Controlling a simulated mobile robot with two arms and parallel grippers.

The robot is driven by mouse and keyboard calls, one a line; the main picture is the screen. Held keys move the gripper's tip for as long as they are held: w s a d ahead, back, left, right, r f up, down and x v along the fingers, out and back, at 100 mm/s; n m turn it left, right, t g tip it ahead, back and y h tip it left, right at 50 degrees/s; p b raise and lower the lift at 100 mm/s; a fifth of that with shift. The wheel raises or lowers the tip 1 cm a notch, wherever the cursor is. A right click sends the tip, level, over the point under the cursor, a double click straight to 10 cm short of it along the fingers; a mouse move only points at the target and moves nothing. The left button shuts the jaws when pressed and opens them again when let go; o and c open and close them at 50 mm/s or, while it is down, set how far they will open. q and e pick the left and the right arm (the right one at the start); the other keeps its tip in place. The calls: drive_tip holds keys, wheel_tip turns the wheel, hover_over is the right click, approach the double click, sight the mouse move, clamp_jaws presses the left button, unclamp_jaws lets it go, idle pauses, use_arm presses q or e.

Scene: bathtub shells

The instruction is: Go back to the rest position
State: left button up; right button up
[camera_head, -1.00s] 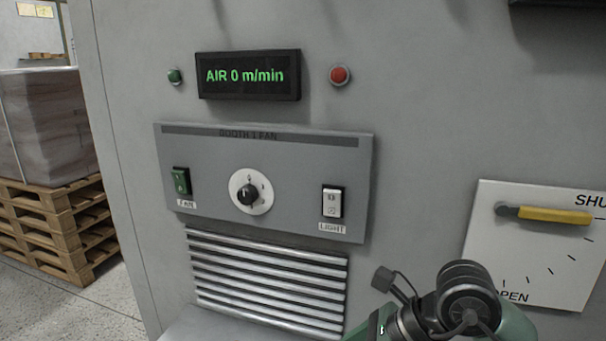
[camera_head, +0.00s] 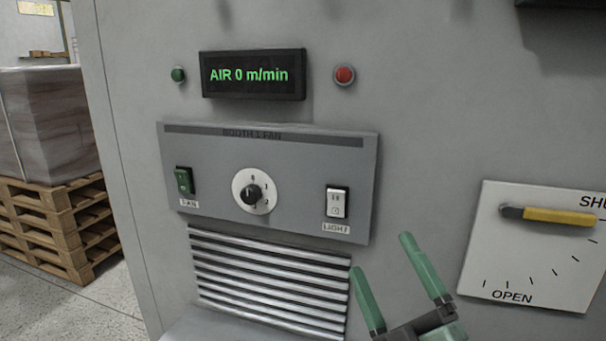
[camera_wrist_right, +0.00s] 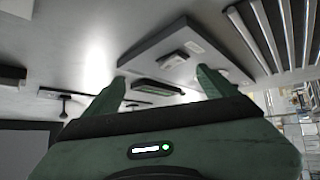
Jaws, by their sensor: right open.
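My right gripper (camera_head: 388,285) is at the lower middle right of the head view, with its two green fingers apart and nothing between them. It is in front of the grey booth wall, right of the louvred vent and below the light switch. In the right wrist view its fingers (camera_wrist_right: 162,88) also stand apart and empty, with the wall and panel beyond them. My left gripper is not in the head view.
The fan panel (camera_head: 300,178) carries a green fan switch (camera_head: 184,181), a dial (camera_head: 253,193) and a light switch (camera_head: 336,203). A display (camera_head: 252,75) reads "AIR 0 m/min". A yellow-handled lever (camera_head: 558,216) sits at right. Pallets (camera_head: 60,225) stand at far left.

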drive_tip(key=s+d+f+m+g+h, duration=0.1)
drive_tip(key=d+f+m+g+h, duration=0.25)
drive_tip(key=f, duration=0.45)
drive_tip(key=s+d+f+m+g+h, duration=0.1)
drive_tip(key=d+f+m+g+h, duration=0.15)
drive_tip(key=f+m, duration=0.4)
drive_tip(key=s+d+f+m+g+h, duration=0.1)
drive_tip(key=d+f+m+g+h, duration=0.2)
drive_tip(key=f, duration=0.6)
drive_tip(key=s+f+m+g, duration=0.2)
drive_tip(key=s+f+g, duration=0.8)
drive_tip(key=s+f, duration=0.8)
wheel_tip(320, 180, down, 20)
drive_tip(key=s+f+g+p, duration=0.1)
drive_tip(key=s, duration=0.1)
drive_tip(key=s+d+f+g+p, duration=0.1)
drive_tip(key=s+d+f, duration=0.1)
drive_tip(key=s+f, duration=1.4)
drive_tip(key=shift+s+d+f+g, duration=0.15)
drive_tip(key=shift+s+f+g, duration=0.2)
drive_tip(key=shift+s, duration=0.7)
